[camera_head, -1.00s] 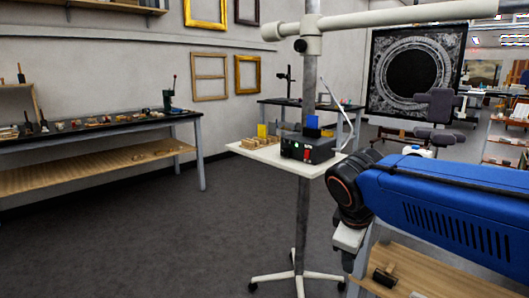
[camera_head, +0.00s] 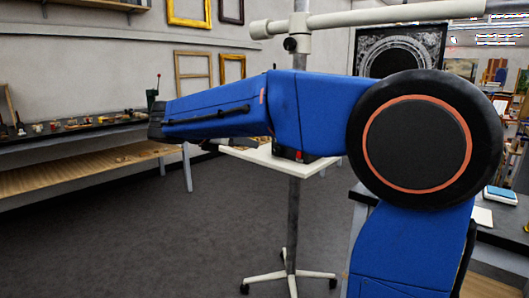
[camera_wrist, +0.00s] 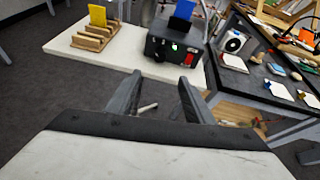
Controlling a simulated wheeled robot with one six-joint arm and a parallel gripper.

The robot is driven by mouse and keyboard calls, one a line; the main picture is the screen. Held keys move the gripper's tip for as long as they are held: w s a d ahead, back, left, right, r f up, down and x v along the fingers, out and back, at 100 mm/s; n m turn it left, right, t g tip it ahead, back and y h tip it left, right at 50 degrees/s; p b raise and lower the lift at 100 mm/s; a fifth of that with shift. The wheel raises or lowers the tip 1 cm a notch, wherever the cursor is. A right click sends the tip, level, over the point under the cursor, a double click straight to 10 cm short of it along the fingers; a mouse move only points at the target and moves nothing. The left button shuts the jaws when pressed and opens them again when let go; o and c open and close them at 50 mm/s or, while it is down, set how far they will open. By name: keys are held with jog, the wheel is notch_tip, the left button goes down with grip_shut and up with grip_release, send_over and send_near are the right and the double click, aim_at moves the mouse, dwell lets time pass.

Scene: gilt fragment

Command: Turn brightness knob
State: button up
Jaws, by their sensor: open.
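The controls are too small to tell which is the brightness knob. In the head view, my blue arm hides most of the box; a low strip with the red part (camera_head: 299,155) shows beneath it. My gripper (camera_wrist: 160,80) is open and empty in the wrist view. Its fingers point toward the box front and appear apart from it. I cannot make out the gripper in the head view.
A wooden rack (camera_wrist: 91,38) with a yellow card (camera_wrist: 97,16) stands left of the box. A blue card (camera_wrist: 184,10) rises at the box. A dark table (camera_wrist: 262,80) with small items is at right.

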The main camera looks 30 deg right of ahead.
aim_at(276, 151)
jog(key=x, duration=1.7)
jog(key=shift+d+f, duration=0.1)
jog(key=shift+c, duration=0.3)
jog(key=c, duration=1)
